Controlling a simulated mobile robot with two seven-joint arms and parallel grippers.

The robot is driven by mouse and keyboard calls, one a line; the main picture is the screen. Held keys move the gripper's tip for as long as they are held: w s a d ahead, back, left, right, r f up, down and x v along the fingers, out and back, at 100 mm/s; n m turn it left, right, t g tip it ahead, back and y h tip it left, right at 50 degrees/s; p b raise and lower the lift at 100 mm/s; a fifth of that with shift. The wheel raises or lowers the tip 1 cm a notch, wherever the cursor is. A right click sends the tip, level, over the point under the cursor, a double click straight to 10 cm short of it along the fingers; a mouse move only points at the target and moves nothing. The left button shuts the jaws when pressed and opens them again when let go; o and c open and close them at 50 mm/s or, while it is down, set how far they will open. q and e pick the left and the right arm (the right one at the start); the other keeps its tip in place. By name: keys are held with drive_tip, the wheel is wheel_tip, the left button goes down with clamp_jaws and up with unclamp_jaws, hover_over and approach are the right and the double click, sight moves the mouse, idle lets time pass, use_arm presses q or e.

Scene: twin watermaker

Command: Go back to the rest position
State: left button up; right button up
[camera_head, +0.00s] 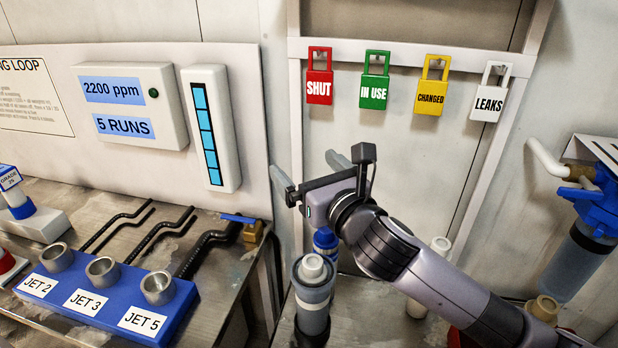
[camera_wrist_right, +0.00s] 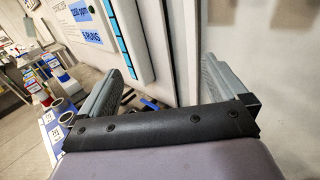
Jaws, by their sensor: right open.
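My right gripper (camera_head: 306,175) is in the middle of the head view, its arm coming in from the lower right. Its jaws are apart with nothing between them. It is above a grey capped cylinder (camera_head: 313,290) and a blue-topped one (camera_head: 325,240), and in front of the pale wall. In the right wrist view both fingers of this gripper (camera_wrist_right: 170,90) show, spread apart, with the wall panel's edge seen between them. My left gripper is not in view.
A blue block (camera_head: 95,300) with jet cups labelled JET 2, JET 3 and JET 5 is on the left bench. Several coloured tags, including a red SHUT tag (camera_head: 319,78), hang on a rail. A blue-headed filter housing (camera_head: 590,235) is at right.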

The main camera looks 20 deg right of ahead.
drive_tip(key=shift+r, duration=0.1)
idle(0.5)
drive_tip(key=s+d+f+m+g, duration=0.1)
drive_tip(key=s+f+m+g, duration=0.1)
drive_tip(key=s+f+m, duration=0.5)
drive_tip(key=s+d+f+m+g, duration=0.2)
drive_tip(key=s+f+m, duration=0.6)
drive_tip(key=f+m, duration=0.8)
drive_tip(key=s+d+f+m+g+h, duration=0.1)
drive_tip(key=s+f+m+g, duration=0.2)
drive_tip(key=s+f+m, duration=0.5)
wheel_tip(320, 180, down, 4)
drive_tip(key=m, duration=0.4)
drive_tip(key=shift+s+d+m, duration=0.2)
drive_tip(key=shift+s+m, duration=0.05)
drive_tip(key=shift+m, duration=0.05)
